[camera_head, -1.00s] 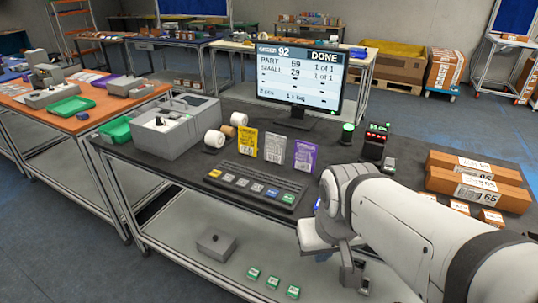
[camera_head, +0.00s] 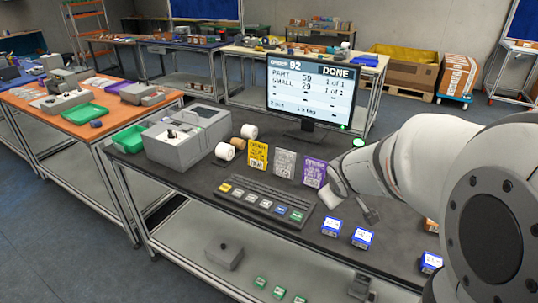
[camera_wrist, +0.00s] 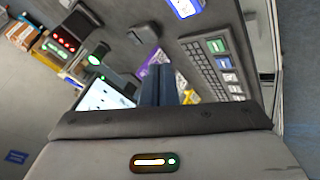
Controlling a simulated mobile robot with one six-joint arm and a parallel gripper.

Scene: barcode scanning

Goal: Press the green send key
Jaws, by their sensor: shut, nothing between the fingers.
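The green send key (camera_head: 296,216) is at the right end of the colored key row on the dark keypad (camera_head: 262,205). It also shows at the upper end of the row in the wrist view (camera_wrist: 215,45). My gripper (camera_wrist: 158,70) is shut and empty, its two dark fingers together. In the wrist view the fingertips are left of the keypad and apart from the key. In the head view my wrist is right of the keypad, and the fingers are hard to make out.
A monitor (camera_head: 310,95) reads DONE. Yellow, grey and purple cards (camera_head: 314,171) stand behind the keypad. Blue-labelled boxes (camera_head: 331,228) lie to its right. A grey machine (camera_head: 188,137) and tape rolls are at the left. The table edge runs in front of the keypad.

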